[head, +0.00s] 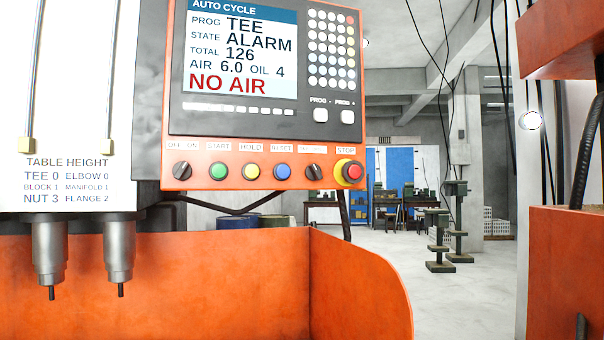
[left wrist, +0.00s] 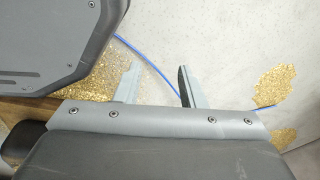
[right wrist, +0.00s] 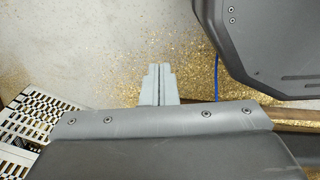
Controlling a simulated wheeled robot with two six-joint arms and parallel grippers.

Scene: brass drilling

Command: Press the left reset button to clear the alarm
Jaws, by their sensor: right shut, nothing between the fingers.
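The blue reset button (head: 282,172) is on the orange lower strip of the control panel (head: 237,177), under a label reading RESET. It sits between the yellow hold button (head: 251,172) and a black knob (head: 314,172). The panel's screen (head: 241,48) reads STATE ALARM and NO AIR in red. My left gripper (left wrist: 158,70) shows in the left wrist view with its fingers apart and nothing between them, above a pale floor. My right gripper (right wrist: 160,70) shows in the right wrist view with its fingers together, empty. Neither gripper shows in the head view.
A green start button (head: 219,171) and a red stop button (head: 350,172) share the strip. Two spindles (head: 119,250) hang at the left above an orange guard (head: 250,285). Another orange machine (head: 565,270) stands at the right. Brass chips (left wrist: 275,65) and a blue cable lie on the floor.

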